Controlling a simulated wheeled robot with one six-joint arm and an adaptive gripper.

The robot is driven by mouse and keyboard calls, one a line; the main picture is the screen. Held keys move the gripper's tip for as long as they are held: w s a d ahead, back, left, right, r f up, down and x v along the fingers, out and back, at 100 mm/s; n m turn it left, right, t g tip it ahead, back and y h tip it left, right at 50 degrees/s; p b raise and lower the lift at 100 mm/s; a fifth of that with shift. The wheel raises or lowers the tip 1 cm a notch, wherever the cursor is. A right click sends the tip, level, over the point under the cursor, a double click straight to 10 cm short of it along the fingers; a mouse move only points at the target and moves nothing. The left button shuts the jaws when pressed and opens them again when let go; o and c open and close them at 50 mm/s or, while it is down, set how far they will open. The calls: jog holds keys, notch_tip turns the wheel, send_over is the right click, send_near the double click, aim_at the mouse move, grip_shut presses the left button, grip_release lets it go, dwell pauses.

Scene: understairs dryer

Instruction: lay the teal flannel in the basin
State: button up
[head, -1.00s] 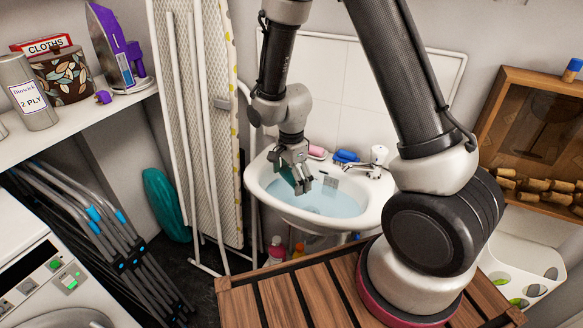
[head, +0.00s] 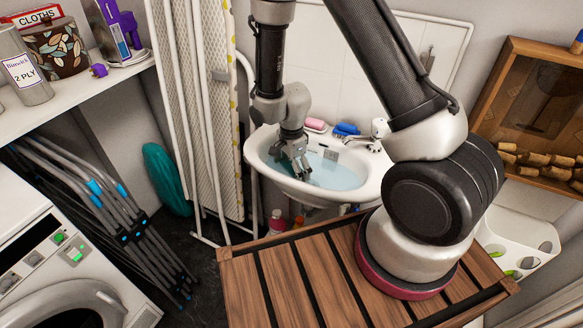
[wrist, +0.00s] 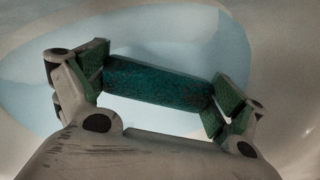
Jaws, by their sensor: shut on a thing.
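The teal flannel (wrist: 158,82) shows in the wrist view as a dark teal folded strip between the two fingers. My gripper (wrist: 158,85) is shut on it, with a green-padded finger at each end. In the head view my gripper (head: 300,172) points down inside the left part of the white basin (head: 262,160), low near the water. The flannel is hidden behind the fingers there. The basin holds pale blue water (head: 340,174), and its curved wall also shows in the wrist view (wrist: 285,60).
A pink soap (head: 316,125), a blue item (head: 346,129) and the tap (head: 378,132) stand along the basin's back rim. An ironing board (head: 208,110) leans at the left. A slatted wooden top (head: 290,280) lies in front. The right part of the basin is free.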

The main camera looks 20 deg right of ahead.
jog(key=o, duration=0.6)
jog(key=shift+r, duration=0.1)
notch_tip(320, 180, up, 12)
jog(key=shift+f, duration=0.1)
dwell(0.3)
